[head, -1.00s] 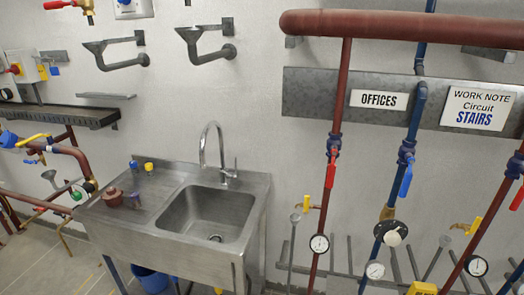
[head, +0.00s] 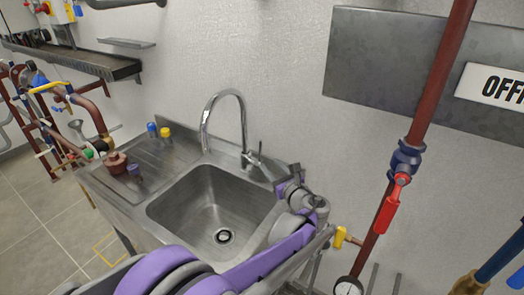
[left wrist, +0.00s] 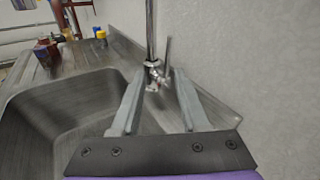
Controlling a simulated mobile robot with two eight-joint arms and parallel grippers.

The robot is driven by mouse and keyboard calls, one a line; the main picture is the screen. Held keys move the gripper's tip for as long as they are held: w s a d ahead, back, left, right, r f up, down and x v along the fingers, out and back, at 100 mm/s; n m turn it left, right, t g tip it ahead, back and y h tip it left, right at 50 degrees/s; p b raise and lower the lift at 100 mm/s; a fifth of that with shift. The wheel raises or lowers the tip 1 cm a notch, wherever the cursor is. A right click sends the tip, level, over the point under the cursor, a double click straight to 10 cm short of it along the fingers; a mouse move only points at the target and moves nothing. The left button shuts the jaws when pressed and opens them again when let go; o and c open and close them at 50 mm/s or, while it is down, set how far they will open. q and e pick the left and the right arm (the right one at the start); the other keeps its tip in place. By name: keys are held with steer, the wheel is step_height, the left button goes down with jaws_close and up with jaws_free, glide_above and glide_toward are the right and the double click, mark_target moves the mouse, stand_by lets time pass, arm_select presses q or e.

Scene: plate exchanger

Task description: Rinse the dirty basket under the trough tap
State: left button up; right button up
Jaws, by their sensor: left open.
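The steel trough sink (head: 165,215) has a tall curved tap (head: 243,125) at its back edge, with a side lever (head: 259,152). No water stream shows. A reddish-brown round part (head: 116,163) stands on the left drainboard; I cannot tell whether it is the dirty basket. No other basket is clear, and the basin is empty around its drain. My left gripper (head: 277,170) is at the right of the tap, near the lever. In the left wrist view the gripper (left wrist: 157,85) is open, with the tap base (left wrist: 152,72) and lever (left wrist: 168,52) showing between its fingers. My right gripper is out of view.
A blue cap (head: 152,130), a yellow cap (head: 165,133) and a small dark purple piece (head: 134,170) stand on the drainboard. A red-brown pipe (head: 430,100) with a red-handled valve (head: 388,208) rises right of the sink. The wall is close behind the tap.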

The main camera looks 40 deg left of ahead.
mark_target(261, 145)
arm_select(q)
steer(key=shift+m+t+y, duration=0.3)
steer(key=shift+m+y, duration=0.2)
steer(key=shift+m, duration=0.4)
steer(key=x, duration=0.4)
steer(key=w+x, duration=0.1)
steer(key=x, duration=0.7)
steer(key=shift+w+d+r, duration=0.2)
steer(key=shift+d+r, duration=0.1)
steer(key=shift+d, duration=0.15)
steer(key=shift+c, duration=0.2)
jaws_close()
steer(key=shift+s, duration=0.1)
